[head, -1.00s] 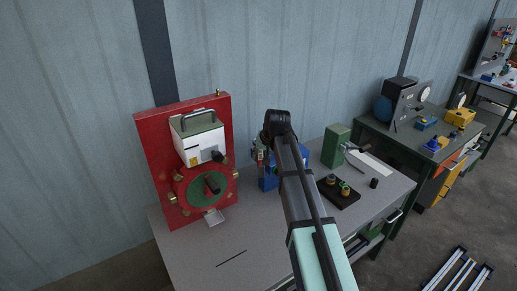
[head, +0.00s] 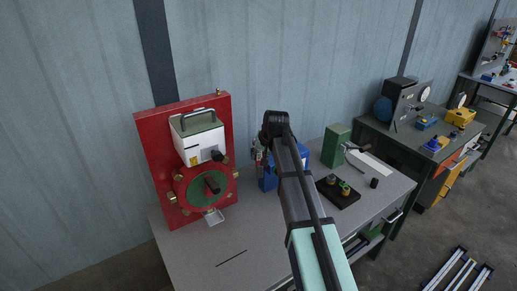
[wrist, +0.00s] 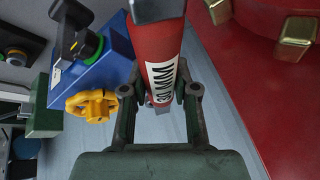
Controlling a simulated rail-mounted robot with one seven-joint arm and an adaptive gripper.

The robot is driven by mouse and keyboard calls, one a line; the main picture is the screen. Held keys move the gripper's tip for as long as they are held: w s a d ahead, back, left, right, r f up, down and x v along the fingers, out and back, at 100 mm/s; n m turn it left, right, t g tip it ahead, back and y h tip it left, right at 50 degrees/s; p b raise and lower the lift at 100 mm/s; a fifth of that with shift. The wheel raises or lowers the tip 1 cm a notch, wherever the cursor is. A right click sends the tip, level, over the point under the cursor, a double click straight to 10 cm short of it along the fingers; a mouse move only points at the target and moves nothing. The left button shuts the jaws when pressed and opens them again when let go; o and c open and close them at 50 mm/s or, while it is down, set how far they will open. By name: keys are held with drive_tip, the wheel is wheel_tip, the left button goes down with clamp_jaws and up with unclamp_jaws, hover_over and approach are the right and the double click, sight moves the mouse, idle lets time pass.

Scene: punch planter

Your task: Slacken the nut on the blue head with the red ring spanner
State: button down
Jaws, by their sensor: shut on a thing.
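The red spanner (wrist: 158,52) has a white label with black lettering on its handle. My gripper (wrist: 164,92) is shut on this handle in the wrist view. The spanner's far end runs out of the top of that view, so its ring is not seen. The blue head (wrist: 98,78) is just left of the spanner in the wrist view, with a black part, a green ring and a yellow lobed knob (wrist: 92,105). In the head view the blue head (head: 268,180) is partly behind my arm. I cannot make out the nut or whether the spanner touches it.
A red panel (head: 160,150) with a white-and-green box (head: 197,140) stands left of my gripper. A green block (head: 336,146) and a black tray (head: 341,198) are to the right on the grey bench (head: 205,255). The bench front is mostly clear.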

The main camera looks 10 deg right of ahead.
drive_tip(key=shift+f+b, duration=0.65)
drive_tip(key=shift+f, duration=0.7)
drive_tip(key=d+n+y, duration=0.1)
drive_tip(key=d+n, duration=0.1)
drive_tip(key=d, duration=0.1)
drive_tip(key=shift+d+n+g, duration=0.3)
drive_tip(key=shift+d+n, duration=0.05)
drive_tip(key=shift+n, duration=0.05)
idle(0.7)
drive_tip(key=shift+r, duration=0.1)
wheel_tip(320, 180, up, 9)
drive_tip(key=p, duration=0.4)
drive_tip(key=shift+p, duration=0.35)
idle(0.8)
